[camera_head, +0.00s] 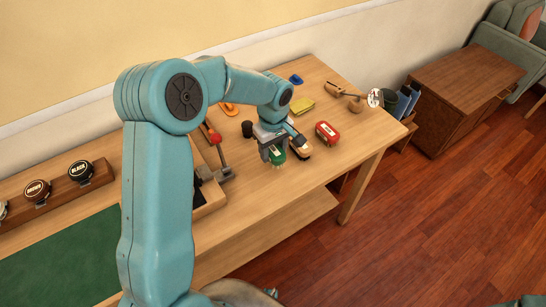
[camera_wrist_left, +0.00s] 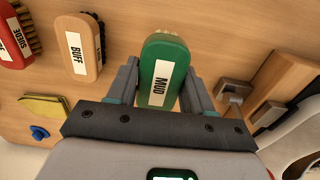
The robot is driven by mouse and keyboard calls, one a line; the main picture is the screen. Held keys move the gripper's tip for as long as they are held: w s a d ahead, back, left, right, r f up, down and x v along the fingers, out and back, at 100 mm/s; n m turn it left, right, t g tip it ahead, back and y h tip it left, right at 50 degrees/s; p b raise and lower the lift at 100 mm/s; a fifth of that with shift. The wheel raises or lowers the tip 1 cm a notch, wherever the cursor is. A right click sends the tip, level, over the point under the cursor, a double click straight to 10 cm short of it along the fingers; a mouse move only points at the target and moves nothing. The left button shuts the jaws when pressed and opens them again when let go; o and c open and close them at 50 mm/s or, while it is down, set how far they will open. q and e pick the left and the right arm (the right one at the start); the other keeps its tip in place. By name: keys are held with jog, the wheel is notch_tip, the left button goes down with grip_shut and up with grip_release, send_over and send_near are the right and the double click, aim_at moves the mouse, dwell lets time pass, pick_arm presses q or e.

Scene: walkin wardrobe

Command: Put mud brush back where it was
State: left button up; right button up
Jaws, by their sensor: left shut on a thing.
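The mud brush (camera_wrist_left: 164,65) has a green back with a white label reading MUD. It lies between the two fingers of my left gripper (camera_wrist_left: 158,85), which is shut on it. In the head view, the mud brush (camera_head: 277,156) shows as a green patch under my left gripper (camera_head: 273,150), low over the wooden table (camera_head: 335,150). Whether the brush touches the tabletop is hard to tell. The buff brush (camera_wrist_left: 80,46) lies to its left in the wrist view, close but apart.
A yellow cloth (camera_head: 303,104) and blue item (camera_head: 296,79) lie farther back. A metal clamp-like fixture (camera_head: 221,165) stands to the left. The table's front right is clear.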

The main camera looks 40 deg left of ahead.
aim_at(273, 158)
pick_arm(q)
jog(key=shift+f, duration=2)
jog(key=shift+f, duration=0.25)
jog(key=o, duration=1.2)
jog(key=shift+r, duration=0.1)
jog(key=shift+c, duration=0.2)
notch_tip(273, 158, up, 12)
jog(key=shift+s+r, duration=0.1)
jog(key=shift+r, duration=0.15)
jog(key=shift+f, duration=0.1)
